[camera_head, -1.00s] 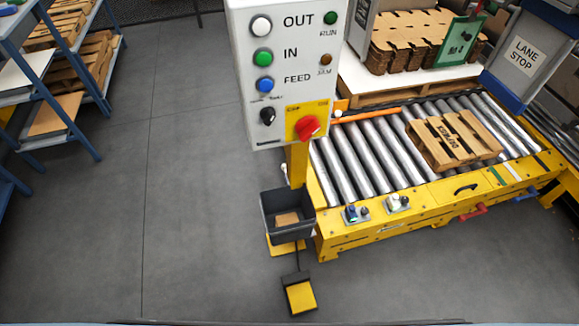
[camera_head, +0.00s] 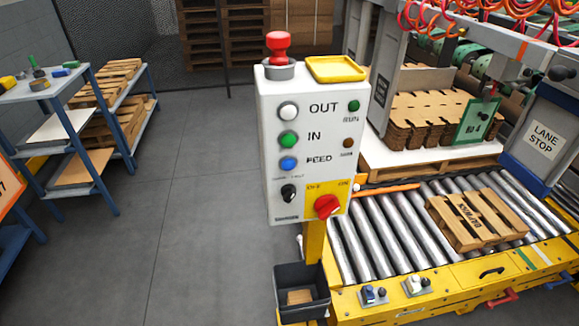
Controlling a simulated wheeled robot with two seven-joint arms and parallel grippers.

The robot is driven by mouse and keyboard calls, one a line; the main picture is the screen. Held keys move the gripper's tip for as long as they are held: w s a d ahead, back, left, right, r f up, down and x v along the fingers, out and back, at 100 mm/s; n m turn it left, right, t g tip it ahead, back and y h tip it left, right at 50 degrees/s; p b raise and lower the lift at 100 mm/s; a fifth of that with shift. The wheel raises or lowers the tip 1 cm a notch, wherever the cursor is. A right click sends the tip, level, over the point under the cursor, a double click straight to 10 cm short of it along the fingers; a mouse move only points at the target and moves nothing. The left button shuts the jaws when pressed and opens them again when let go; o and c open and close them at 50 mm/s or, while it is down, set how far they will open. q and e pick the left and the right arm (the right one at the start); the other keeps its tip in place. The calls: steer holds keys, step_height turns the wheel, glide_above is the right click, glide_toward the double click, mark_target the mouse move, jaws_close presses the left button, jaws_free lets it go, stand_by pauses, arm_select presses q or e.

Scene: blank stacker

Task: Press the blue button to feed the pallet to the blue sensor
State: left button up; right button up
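The blue button (camera_head: 288,164) is the lowest of three round buttons on the left of a white control box (camera_head: 328,178), beside the word FEED. A green button (camera_head: 288,139) marked IN and a white button (camera_head: 289,111) marked OUT are above it. The wooden pallet (camera_head: 476,218) lies slightly turned on the roller conveyor (camera_head: 372,240), right of the box. Two small sensors stand on the conveyor's yellow front rail: one with blue on it (camera_head: 373,295) and a whitish one (camera_head: 416,285). Neither of my grippers is in view.
A dark bin (camera_head: 301,293) hangs below. A LANE STOP post (camera_head: 541,138) stands at right. Blue shelves (camera_head: 88,130) stand left. The grey floor (camera_head: 195,220) between is clear.

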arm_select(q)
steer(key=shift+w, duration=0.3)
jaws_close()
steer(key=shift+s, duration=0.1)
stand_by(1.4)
